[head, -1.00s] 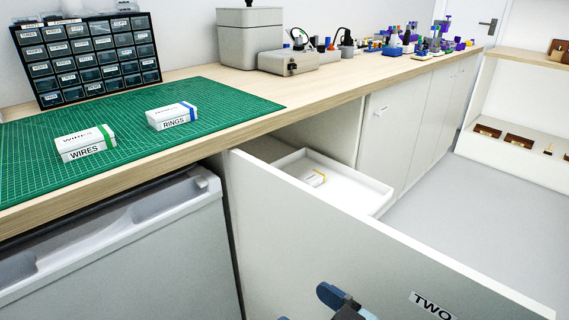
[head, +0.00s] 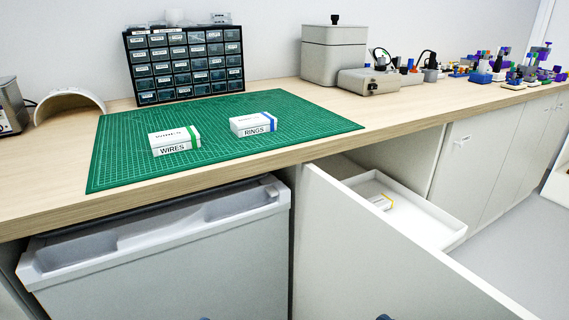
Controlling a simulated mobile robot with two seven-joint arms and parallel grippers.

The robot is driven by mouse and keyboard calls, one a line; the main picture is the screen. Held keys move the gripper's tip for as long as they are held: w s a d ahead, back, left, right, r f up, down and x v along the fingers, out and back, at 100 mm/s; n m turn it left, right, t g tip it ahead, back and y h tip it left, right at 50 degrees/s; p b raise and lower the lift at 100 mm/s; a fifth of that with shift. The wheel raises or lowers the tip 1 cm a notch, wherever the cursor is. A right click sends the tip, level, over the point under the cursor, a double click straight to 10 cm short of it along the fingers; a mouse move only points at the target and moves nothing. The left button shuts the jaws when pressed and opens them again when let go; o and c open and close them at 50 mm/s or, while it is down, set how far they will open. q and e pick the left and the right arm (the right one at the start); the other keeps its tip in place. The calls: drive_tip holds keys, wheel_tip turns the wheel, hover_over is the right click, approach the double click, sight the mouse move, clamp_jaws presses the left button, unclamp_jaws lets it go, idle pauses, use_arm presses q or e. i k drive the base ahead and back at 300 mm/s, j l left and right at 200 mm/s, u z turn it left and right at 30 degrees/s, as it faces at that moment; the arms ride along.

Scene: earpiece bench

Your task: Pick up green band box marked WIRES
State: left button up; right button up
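The white box with a green band marked WIRES (head: 174,141) lies on the left part of the green cutting mat (head: 120,168). A similar white box with a blue band marked RINGS (head: 253,124) lies to its right, apart from it. Only small blue tips of my arms show at the bottom edge, one left of centre (head: 205,318) and one right of centre (head: 384,317). Both are far from the boxes. Whether either gripper is open or shut is hidden by the frame edge.
A drawer cabinet (head: 185,63) stands behind the mat. A grey container (head: 333,55) and small device (head: 368,82) stand to the right.

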sight(166, 142)
drive_tip(key=k+j+u, duration=0.15)
drive_tip(key=j+u, duration=0.15)
drive_tip(key=j, duration=0.15)
drive_tip(key=k+j+u, duration=0.1)
drive_tip(key=j+u, duration=0.15)
drive_tip(key=j, duration=0.2)
drive_tip(key=j+u, duration=0.3)
drive_tip(key=j, duration=0.15)
